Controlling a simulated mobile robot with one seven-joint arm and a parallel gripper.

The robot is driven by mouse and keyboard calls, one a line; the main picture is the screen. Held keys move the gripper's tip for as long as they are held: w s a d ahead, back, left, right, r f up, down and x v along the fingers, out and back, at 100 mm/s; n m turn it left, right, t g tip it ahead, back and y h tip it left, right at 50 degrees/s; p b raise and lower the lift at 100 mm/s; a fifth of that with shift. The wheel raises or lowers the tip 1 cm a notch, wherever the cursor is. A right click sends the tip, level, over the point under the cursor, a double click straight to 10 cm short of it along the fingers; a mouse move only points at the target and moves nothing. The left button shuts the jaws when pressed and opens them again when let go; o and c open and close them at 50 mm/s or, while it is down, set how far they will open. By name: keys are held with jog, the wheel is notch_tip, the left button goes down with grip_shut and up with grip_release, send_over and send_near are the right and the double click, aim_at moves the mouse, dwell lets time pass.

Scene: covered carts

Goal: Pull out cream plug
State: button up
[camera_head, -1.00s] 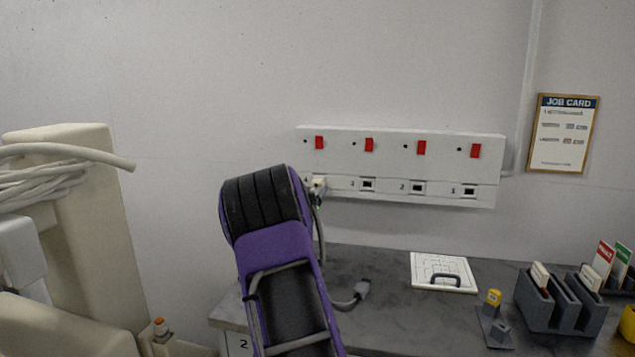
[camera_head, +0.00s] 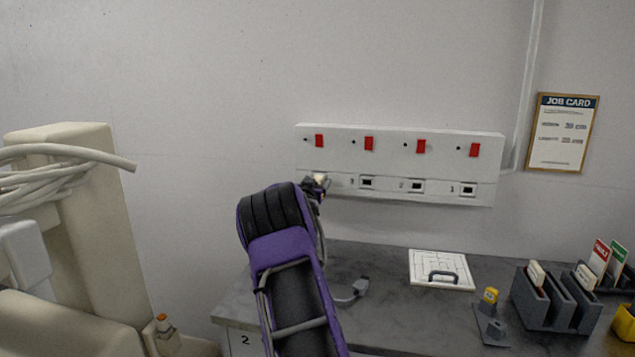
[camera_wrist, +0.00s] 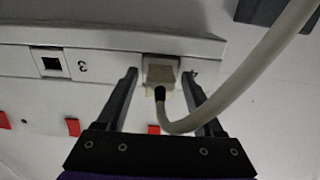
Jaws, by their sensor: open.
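The cream plug (camera_wrist: 161,77) sits in the leftmost socket of the white wall panel (camera_head: 400,150). In the wrist view its grey-cream cable bends away from it toward the upper right. The plug shows small in the head view (camera_head: 320,180), partly hidden by my arm. My gripper (camera_wrist: 160,76) is open, with one finger on each side of the plug. A gap shows between the left finger and the plug; the right finger is close to it, and I cannot tell whether it touches.
Socket 3 (camera_wrist: 50,63) is empty beside the plug; sockets 2 and 1 also look empty. Red switches (camera_head: 369,144) line the panel's top. Below is a grey worktop (camera_head: 385,310) with a white board (camera_head: 440,262), a grey connector (camera_head: 361,287) and a slotted holder (camera_head: 545,308).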

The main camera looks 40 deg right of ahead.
dwell(0.9)
grip_shut()
dwell(1.2)
jog(key=b+v, duration=0.3)
jog(key=v, duration=0.3)
dwell(1.2)
